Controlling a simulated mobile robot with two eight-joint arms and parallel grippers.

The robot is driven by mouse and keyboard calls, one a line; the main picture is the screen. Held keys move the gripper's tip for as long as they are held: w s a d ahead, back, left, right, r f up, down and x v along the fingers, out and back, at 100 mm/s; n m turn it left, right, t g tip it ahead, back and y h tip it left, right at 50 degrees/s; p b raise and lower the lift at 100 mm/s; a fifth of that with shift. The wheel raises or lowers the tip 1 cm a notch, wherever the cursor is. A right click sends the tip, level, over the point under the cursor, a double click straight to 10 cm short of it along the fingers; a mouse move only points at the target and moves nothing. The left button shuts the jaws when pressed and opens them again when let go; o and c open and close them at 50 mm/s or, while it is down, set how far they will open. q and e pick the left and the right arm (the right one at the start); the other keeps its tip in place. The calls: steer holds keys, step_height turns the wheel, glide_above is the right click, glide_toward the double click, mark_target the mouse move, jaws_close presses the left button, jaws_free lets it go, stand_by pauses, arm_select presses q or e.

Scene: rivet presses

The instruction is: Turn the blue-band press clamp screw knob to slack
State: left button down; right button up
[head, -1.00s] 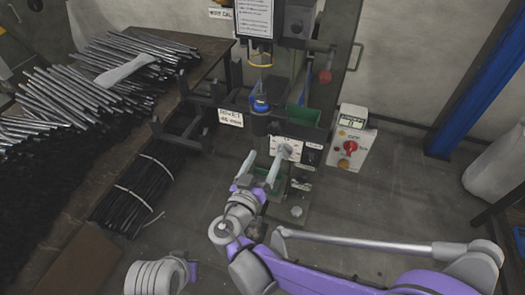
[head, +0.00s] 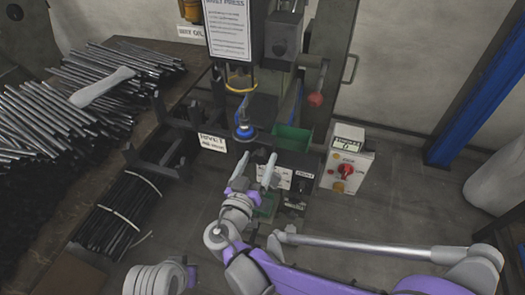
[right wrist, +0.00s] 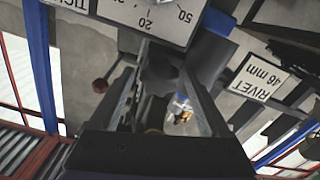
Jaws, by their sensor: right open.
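The press (head: 284,40) stands at the centre, with a bright blue band (head: 244,132) low on its front. Below it is a white scale plate (head: 281,178), partly covered by my right gripper. The plate also shows upside down at the top of the right wrist view (right wrist: 118,12), with the numbers 20 and 50. My right gripper (head: 257,162) is open and empty, its fingers pointing up in front of the plate; the fingers also show in the right wrist view (right wrist: 165,62). My left gripper is out of view.
A control box (head: 347,165) with a red knob stands further right. A rivet label (head: 212,142) and dark brackets are at left, near steel rods (head: 60,110) on a bench. The right floor is fairly clear.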

steer(key=shift+s, duration=0.1)
steer(key=shift+c, duration=0.9)
jaws_close()
